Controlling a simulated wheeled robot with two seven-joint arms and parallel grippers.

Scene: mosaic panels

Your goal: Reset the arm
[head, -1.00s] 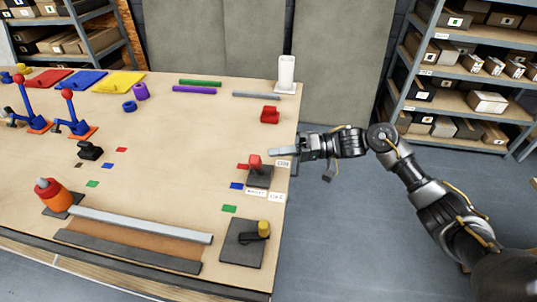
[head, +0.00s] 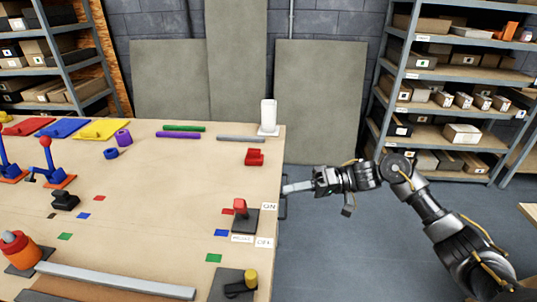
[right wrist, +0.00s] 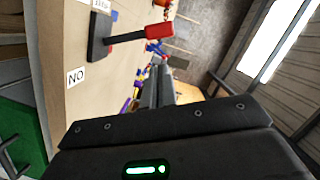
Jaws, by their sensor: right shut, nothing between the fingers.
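My right gripper (head: 298,188) is shut and empty. It hangs just off the right edge of the table (head: 165,215), to the right of and a little above the red-handled switch (head: 240,207) in the head view. In the right wrist view its shut fingers (right wrist: 158,88) point away from the camera, and the red switch handle (right wrist: 145,33) stands to their left, apart from them. My right arm (head: 425,205) reaches in from the lower right over the grey floor. My left gripper is in neither view.
The table holds a red block (head: 255,157), a white cylinder (head: 268,115), blue levers (head: 47,155), a yellow-knobbed switch (head: 250,277) and a long grey bar (head: 115,281). Shelves (head: 450,75) with boxes stand at the back right. The floor (head: 335,250) right of the table is clear.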

